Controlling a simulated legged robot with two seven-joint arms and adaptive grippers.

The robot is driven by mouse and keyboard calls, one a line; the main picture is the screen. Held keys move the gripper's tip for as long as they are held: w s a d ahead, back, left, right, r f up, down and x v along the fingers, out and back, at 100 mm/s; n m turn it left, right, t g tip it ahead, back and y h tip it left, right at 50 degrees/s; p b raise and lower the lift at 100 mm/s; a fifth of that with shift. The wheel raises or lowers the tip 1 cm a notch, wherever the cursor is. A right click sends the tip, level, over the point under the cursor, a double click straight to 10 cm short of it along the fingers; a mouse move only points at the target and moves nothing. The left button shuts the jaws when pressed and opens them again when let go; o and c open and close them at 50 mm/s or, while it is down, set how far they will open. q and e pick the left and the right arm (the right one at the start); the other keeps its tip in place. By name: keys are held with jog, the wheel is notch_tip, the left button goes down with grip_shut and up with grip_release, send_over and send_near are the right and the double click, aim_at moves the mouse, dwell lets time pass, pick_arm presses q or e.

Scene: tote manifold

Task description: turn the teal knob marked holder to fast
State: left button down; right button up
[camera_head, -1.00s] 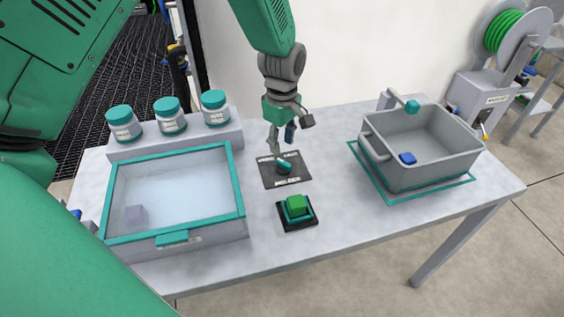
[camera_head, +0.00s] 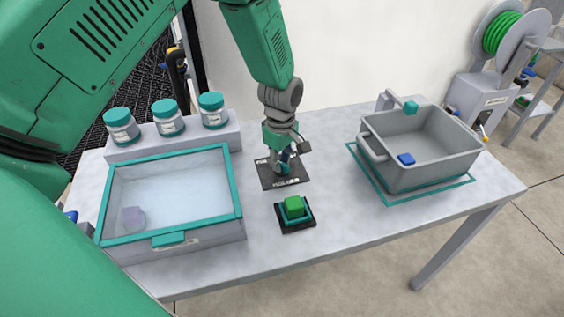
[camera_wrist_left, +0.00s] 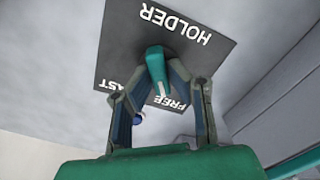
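The teal knob (camera_wrist_left: 156,66) sits on a dark plate (camera_wrist_left: 215,50) lettered HOLDER, with FREE and a partly covered word ending in AST on the opposite edge. The white line on the knob points toward FREE. My left gripper (camera_wrist_left: 158,68) is down over the plate, with one finger on each side of the knob and the fingertips close against it. In the head view, the left gripper (camera_head: 283,170) hides most of the knob, and the dark plate (camera_head: 268,178) shows around it. My right gripper is not in view.
A green button on a dark base (camera_head: 294,208) is in front of the plate. A teal-rimmed clear-topped box (camera_head: 238,195) and several teal-lidded jars (camera_head: 167,118) are left. A grey tote (camera_head: 440,170) stands right. The table between is clear.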

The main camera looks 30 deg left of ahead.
pick_arm(q)
jog(key=shift+d, duration=0.2)
jog(key=shift+r+m+p, duration=0.1)
jog(key=shift+m+p, duration=0.2)
jog(key=shift+p, duration=0.05)
jog(key=m+p, duration=0.2)
jog(key=shift+w+r+m, duration=0.1)
jog(key=shift+m, duration=0.2)
jog(key=m+p, duration=0.2)
jog(key=m, duration=0.3)
jog(key=shift+d+m+p, duration=0.1)
jog(key=shift+m+p, duration=0.2)
jog(key=shift+p, duration=0.05)
jog(key=shift+f+m+p, duration=0.2)
jog(key=shift+m+p, duration=0.55)
jog(key=shift+m, duration=1.75)
jog(key=c, duration=1.5)
grip_release()
jog(key=shift+c, duration=0.2)
jog(key=shift+r, duration=0.1)
